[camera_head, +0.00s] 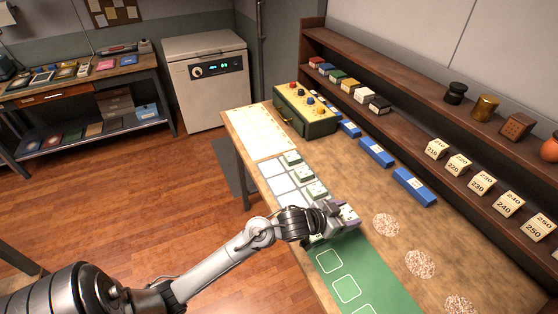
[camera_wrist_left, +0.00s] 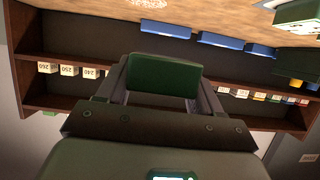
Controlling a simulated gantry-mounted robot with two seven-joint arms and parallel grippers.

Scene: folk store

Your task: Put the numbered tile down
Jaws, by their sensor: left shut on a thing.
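My left gripper (camera_head: 340,216) is shut on the numbered tile, just above the near end of the tile row, by the edge of the green mat (camera_head: 382,268). In the left wrist view the tile (camera_wrist_left: 163,76) shows as a plain dark green block between the two fingers (camera_wrist_left: 162,82); no number shows on that face. In the head view the gripper mostly hides it, and I cannot tell whether it touches the surface. Several green-and-white tiles (camera_head: 303,174) stand on the pale squared mat (camera_head: 272,168). My right gripper is not in view.
The green mat has empty white outlined squares. Blue bars (camera_head: 376,152), speckled round patches (camera_head: 386,224) and a green box with coloured knobs (camera_head: 306,110) are on the table. A wooden shelf (camera_head: 405,105) with numbered blocks (camera_head: 482,183) runs along the right.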

